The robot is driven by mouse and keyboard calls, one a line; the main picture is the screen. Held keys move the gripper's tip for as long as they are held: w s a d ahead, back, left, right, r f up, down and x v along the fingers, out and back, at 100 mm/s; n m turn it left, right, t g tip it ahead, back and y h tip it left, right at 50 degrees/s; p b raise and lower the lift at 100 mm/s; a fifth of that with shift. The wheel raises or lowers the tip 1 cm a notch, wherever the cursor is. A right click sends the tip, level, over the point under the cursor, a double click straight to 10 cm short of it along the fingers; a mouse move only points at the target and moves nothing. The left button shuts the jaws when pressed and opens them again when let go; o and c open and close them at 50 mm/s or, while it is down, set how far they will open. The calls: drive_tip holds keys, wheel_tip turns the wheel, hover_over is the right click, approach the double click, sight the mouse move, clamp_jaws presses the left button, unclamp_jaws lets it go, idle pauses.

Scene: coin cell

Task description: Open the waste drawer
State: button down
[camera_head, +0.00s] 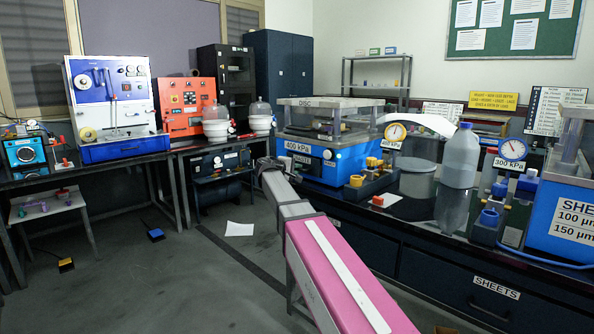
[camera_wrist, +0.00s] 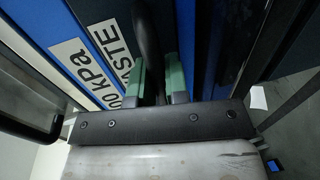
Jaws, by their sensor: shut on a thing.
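The waste drawer's white WASTE label (camera_wrist: 112,48) shows in the wrist view, turned on its side and partly hidden by my gripper. A dark curved handle (camera_wrist: 147,38) stands beside the label. My gripper (camera_wrist: 157,78) has its green finger pads on either side of this handle and is shut on it. In the head view, my arm reaches to the front of the blue machine (camera_head: 345,172) marked 400 kPa. My gripper is hard to make out there, and the drawer front is mostly hidden. I cannot tell whether the drawer is pulled out.
A dark bench (camera_head: 440,262) with a SHEETS drawer (camera_head: 497,288) runs along the right. A clear bottle (camera_head: 457,170), gauges and a grey pot (camera_head: 418,180) stand on it. A white paper (camera_head: 239,229) lies on the open floor to the left.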

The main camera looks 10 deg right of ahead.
drive_tip(key=f+v, duration=0.2)
drive_tip(key=v, duration=0.7)
drive_tip(key=f+v, duration=0.1)
drive_tip(key=v, duration=0.8)
drive_tip(key=shift+s+a+f, duration=0.25)
drive_tip(key=shift+a+f, duration=0.15)
drive_tip(key=c, duration=1.1)
unclamp_jaws()
drive_tip(key=shift+c, duration=0.2)
drive_tip(key=shift+a, duration=0.1)
drive_tip(key=v, duration=1)
drive_tip(key=shift+s+a, duration=0.2)
drive_tip(key=shift+a, duration=0.05)
drive_tip(key=shift+r, duration=0.1)
